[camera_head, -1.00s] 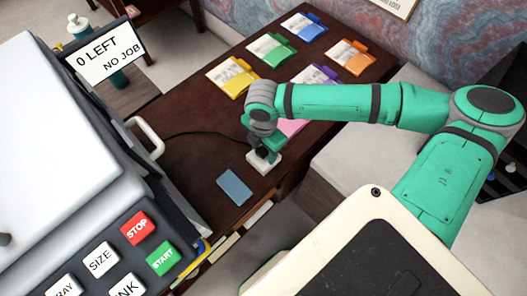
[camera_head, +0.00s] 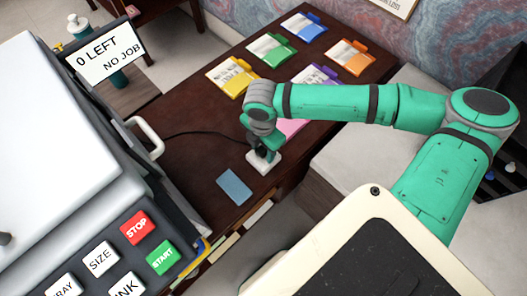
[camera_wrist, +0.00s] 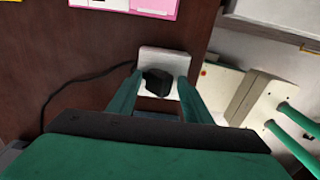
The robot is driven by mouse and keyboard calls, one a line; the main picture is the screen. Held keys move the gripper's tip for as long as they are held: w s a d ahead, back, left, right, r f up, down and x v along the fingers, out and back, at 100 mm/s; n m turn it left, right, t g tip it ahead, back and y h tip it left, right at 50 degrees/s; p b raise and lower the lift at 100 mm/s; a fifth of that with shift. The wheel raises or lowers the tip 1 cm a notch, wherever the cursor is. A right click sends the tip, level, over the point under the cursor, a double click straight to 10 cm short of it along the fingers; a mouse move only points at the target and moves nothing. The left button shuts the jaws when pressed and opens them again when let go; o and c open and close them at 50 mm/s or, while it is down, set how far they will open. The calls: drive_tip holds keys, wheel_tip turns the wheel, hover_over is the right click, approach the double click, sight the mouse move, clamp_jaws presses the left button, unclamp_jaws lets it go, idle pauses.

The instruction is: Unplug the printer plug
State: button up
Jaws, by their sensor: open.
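The black plug (camera_wrist: 158,83) sits on a white socket block (camera_wrist: 167,57) on the dark desk. A black cord (camera_wrist: 82,78) runs from it to the left; the cord also shows in the head view (camera_head: 195,133). My gripper (camera_wrist: 160,80) points down over the block, with one green finger on each side of the plug. The fingers are open, and I cannot tell whether either one touches the plug. In the head view my gripper (camera_head: 260,155) hides most of the plug, and the white block (camera_head: 270,165) shows just below it.
A blue-grey slab (camera_head: 235,187) lies on the desk (camera_head: 190,170) near the block. Several coloured folders (camera_head: 270,50) lie farther back. The large printer (camera_head: 70,150), with a screen and buttons, stands at the left. The desk's front edge is close to the block.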

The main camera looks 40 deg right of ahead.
sight(262, 149)
drive_tip(key=shift+a+f, duration=0.1)
idle(0.6)
clamp_jaws()
drive_tip(key=shift+w+r, duration=0.1)
drive_tip(key=shift+r, duration=2.95)
